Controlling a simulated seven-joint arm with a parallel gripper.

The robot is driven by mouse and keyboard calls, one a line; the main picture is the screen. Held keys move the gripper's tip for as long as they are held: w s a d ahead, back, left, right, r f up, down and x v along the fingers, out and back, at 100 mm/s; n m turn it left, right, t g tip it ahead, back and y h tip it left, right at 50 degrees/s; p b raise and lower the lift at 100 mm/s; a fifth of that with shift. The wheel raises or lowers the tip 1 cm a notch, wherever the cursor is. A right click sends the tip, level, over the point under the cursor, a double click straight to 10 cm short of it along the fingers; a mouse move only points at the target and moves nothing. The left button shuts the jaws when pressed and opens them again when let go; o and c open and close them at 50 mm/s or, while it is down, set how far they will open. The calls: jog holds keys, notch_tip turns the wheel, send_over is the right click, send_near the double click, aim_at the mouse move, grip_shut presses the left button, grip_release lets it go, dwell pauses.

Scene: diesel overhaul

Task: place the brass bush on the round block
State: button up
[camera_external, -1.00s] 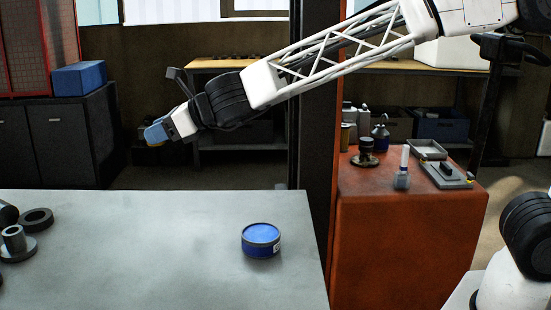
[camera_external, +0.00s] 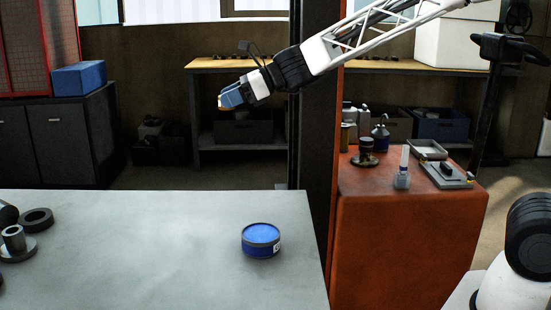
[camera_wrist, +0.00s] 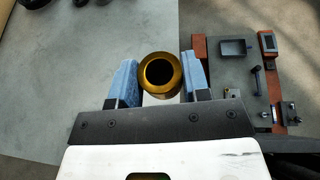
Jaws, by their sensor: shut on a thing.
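My gripper (camera_external: 226,99) is high in the air beyond the far edge of the grey table, its blue fingers pointing down and left. In the wrist view the gripper (camera_wrist: 158,66) is shut on the brass bush (camera_wrist: 161,93), a gold-coloured hollow cylinder seen nearly end-on between the fingers. In the external view only a small yellowish bit shows at the fingertips. At the table's left are a grey flanged piece with an upright cylinder (camera_external: 14,240) and a dark flat ring (camera_external: 37,217). A dark rounded piece is cut off at the left edge. I cannot tell which is the round block.
A blue round tin (camera_external: 261,239) stands on the grey table (camera_external: 150,260). A dark upright post (camera_external: 314,150) stands close to my arm. The orange cabinet (camera_external: 400,240) carries bottles and trays. The table's middle is clear.

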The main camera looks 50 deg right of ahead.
jog(key=s+d+f+n+g, duration=0.1)
jog(key=s+d, duration=0.5)
jog(key=d, duration=0.3)
jog(key=s+d+y, duration=0.1)
jog(key=s+d, duration=0.4)
jog(key=d, duration=0.3)
jog(key=s+d+f+n+g, duration=0.1)
jog(key=s+d, duration=0.5)
jog(key=d, duration=0.3)
jog(key=d+f+m+t, duration=0.1)
jog(key=d+f, duration=0.4)
jog(key=d, duration=0.5)
jog(key=d+f+m+t+h, duration=0.1)
jog(key=d+f, duration=0.5)
jog(key=d, duration=0.4)
jog(key=d+f+m+t+h, duration=0.1)
jog(key=d+f, duration=0.4)
jog(key=d, duration=0.5)
jog(key=shift+d+f+m+t, duration=0.15)
jog(key=shift+d+m+t, duration=0.15)
jog(key=shift+m, duration=0.1)
send_over(369, 139)
jog(key=shift+w+f+h, duration=0.1)
jog(key=shift+f+h, duration=0.2)
jog(key=shift+f, duration=0.45)
